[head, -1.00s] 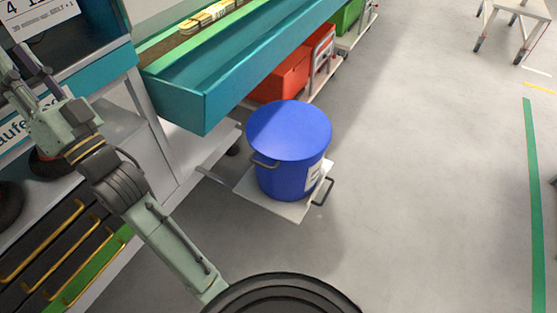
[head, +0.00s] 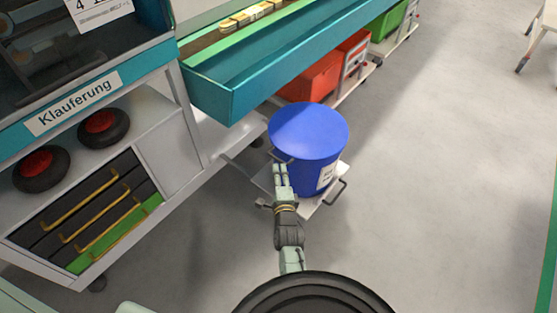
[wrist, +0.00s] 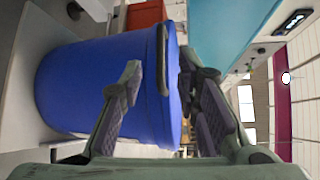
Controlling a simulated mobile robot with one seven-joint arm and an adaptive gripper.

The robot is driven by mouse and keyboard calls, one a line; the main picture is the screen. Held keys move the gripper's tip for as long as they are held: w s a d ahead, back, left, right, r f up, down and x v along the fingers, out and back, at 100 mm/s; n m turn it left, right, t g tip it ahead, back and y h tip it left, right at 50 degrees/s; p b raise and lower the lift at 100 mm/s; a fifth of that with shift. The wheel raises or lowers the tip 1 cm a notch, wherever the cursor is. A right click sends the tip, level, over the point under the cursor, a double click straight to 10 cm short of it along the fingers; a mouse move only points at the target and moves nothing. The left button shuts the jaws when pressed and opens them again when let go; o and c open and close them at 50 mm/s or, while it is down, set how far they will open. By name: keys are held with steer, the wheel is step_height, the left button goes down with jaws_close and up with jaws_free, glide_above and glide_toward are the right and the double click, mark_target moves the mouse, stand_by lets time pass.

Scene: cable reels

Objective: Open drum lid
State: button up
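The blue drum (head: 307,172) stands upright on a low white trolley, with its flat round blue lid (head: 309,127) on top. A dark side handle (head: 283,156) sits just under the rim on the left. My gripper (head: 281,168) is at the drum's near left side, close to that handle. In the wrist view the drum (wrist: 90,85) lies sideways in the picture. My gripper (wrist: 165,75) is open there, with the handle (wrist: 163,60) and lid edge (wrist: 174,90) seen between its fingers. I cannot tell whether a finger touches the drum.
A teal-edged bench (head: 270,75) overhangs just behind the drum. Red bins (head: 315,78) and a green bin (head: 388,20) stand under it. A shelf with wheels and black drawers (head: 85,215) is at the left. The floor (head: 440,180) to the right is clear.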

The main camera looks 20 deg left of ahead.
mark_target(276, 158)
steer(key=shift+b+x, duration=2.8)
steer(key=shift+x, duration=1.25)
steer(key=shift+c, duration=0.2)
jaws_close()
steer(key=shift+f, duration=0.15)
